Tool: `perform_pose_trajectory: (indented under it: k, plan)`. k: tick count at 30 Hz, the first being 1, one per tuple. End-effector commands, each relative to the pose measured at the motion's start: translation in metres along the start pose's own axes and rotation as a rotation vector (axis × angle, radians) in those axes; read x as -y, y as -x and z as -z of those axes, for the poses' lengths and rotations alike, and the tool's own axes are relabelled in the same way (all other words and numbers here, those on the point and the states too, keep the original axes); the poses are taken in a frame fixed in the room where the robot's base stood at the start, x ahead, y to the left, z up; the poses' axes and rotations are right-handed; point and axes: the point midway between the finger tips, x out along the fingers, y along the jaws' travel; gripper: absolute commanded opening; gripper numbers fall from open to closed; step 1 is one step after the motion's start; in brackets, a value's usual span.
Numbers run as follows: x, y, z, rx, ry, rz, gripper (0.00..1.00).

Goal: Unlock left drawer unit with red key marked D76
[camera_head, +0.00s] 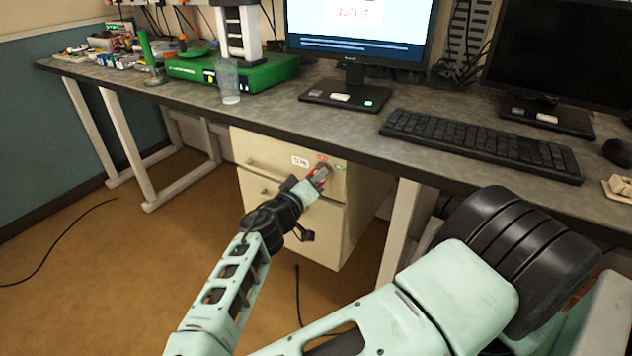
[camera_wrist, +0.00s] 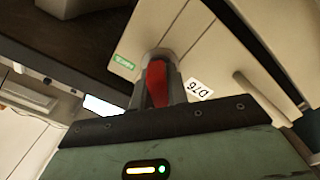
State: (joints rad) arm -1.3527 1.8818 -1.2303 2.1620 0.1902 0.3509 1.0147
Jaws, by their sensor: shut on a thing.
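The cream drawer unit (camera_head: 340,222) stands under the desk. Its front has bar handles and a white label (camera_head: 300,161), which reads D76 in the wrist view (camera_wrist: 200,88). My gripper (camera_head: 318,175) is at the upper right of the top drawer front, close to the panel. It is shut on the red key (camera_wrist: 157,83), which shows between the fingers in the wrist view. The key's tip and the lock are hidden behind the fingers, so I cannot tell how far the key is in. The drawers look closed.
The desk top (camera_head: 330,115) overhangs the drawer unit just above my gripper. A pale desk leg (camera_head: 398,235) stands to the right of the unit. Thin cables lie on the floor (camera_head: 100,270); the floor left of the unit is mostly clear.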

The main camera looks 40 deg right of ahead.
Motion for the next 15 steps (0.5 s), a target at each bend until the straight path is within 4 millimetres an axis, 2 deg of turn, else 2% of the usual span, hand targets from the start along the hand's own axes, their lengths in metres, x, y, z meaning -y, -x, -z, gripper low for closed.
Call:
perform_pose_trajectory:
  k: [15]
  plan:
    - [0.0005,0.0002,0.0,-0.001,-0.155,0.001,0.0]
